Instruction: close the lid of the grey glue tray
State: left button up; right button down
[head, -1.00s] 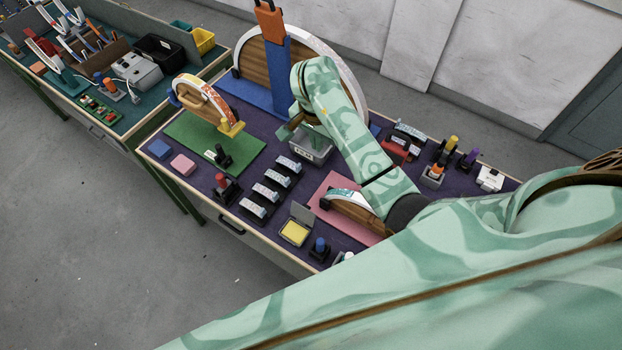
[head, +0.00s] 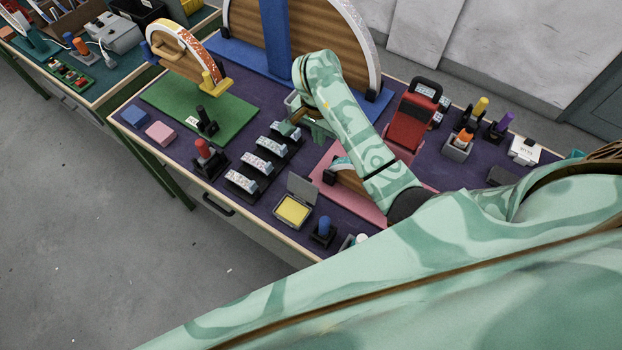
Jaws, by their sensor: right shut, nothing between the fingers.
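The grey glue tray (head: 277,217) sits near the front edge of the purple table, with a yellow pad (head: 293,209) inside. Its grey lid (head: 302,188) stands open, tilted up at the back of the tray. My right gripper (head: 289,129) is shut and empty. It is above the far end of the row of small speckled arcs, well behind the tray and apart from it. Its fingers are small and partly hidden by my arm. My left gripper is not in view.
A blue-topped stamp (head: 324,226) stands just right of the tray. A row of speckled arcs (head: 256,163) lies behind and left of it. A pink mat (head: 322,187) is to its right. A red-topped stamp (head: 203,148) stands further left.

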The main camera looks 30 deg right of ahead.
aim_at(304, 186)
jog(key=f+b, duration=0.2)
jog(key=f, duration=0.2)
jog(key=f+b, duration=0.1)
jog(key=f, duration=0.3)
jog(key=f+b, duration=0.2)
jog(key=f, duration=0.2)
jog(key=shift+w+d+b, duration=0.15)
jog(key=shift+d+b, duration=0.15)
jog(key=shift+a+f, duration=0.1)
jog(key=shift+a, duration=0.2)
jog(key=shift+s+a+r+p, duration=0.2)
jog(key=shift+s+a+r, duration=0.1)
jog(key=shift+s+a, duration=0.3)
jog(key=shift+s+a+r+p, duration=0.25)
jog(key=shift+s+a, duration=0.15)
jog(key=shift+a, duration=0.35)
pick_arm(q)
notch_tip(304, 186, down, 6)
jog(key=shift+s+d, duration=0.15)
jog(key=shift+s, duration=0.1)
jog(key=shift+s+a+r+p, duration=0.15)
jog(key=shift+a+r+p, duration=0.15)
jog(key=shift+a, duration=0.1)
pick_arm(e)
jog(key=shift+s+a+r+t+h, duration=0.2)
jog(key=shift+t+h, duration=0.3)
jog(key=shift+h, duration=0.4)
